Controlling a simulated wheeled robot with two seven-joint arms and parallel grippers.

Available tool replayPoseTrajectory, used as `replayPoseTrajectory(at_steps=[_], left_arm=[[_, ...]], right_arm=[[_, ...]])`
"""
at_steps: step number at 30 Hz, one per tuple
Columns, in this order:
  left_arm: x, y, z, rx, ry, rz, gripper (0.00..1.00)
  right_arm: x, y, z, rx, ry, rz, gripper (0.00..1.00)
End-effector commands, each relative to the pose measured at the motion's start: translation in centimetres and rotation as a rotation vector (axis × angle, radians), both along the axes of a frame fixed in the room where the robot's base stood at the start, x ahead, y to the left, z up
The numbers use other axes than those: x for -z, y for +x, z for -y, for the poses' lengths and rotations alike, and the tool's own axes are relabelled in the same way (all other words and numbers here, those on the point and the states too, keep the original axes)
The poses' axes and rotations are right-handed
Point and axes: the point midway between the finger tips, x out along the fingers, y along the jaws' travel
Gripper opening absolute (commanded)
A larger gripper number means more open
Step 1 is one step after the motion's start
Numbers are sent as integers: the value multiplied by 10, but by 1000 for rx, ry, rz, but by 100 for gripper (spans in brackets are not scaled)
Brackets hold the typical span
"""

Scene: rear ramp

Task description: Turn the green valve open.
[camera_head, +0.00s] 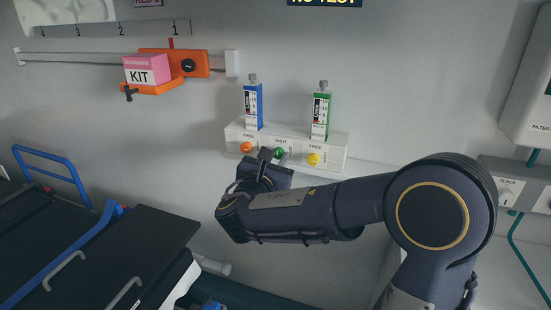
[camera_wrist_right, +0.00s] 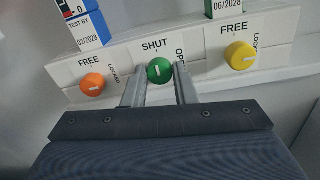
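The green valve (camera_wrist_right: 159,70) is a round knob with a white mark, in the middle of a white panel (camera_wrist_right: 205,38) on the wall. The word SHUT is above it, and a word starting with OP, partly hidden, is at its right. The mark is near upright in the wrist view, toward SHUT. My right gripper (camera_wrist_right: 160,78) has one finger on each side of the knob, with no clear gap. In the head view the green valve (camera_head: 279,153) shows just above my right gripper (camera_head: 272,155), whose fingers are hard to make out. My left gripper is out of view.
An orange knob (camera_wrist_right: 92,83) and a yellow knob (camera_wrist_right: 240,56), each marked FREE, flank the green valve closely. Blue (camera_head: 253,106) and green (camera_head: 321,115) labelled units stand above the panel. An orange bracket with a pink kit box (camera_head: 147,69) is on a rail at left.

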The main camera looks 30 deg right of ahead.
Motion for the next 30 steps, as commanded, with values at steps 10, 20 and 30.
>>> replayPoseTrajectory(at_steps=[10,20,30], left_arm=[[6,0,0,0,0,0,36],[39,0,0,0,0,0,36],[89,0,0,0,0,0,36]], right_arm=[[2,0,0,0,17,20,2],[6,0,0,0,138,164,2],[8,0,0,0,345,406,2]])
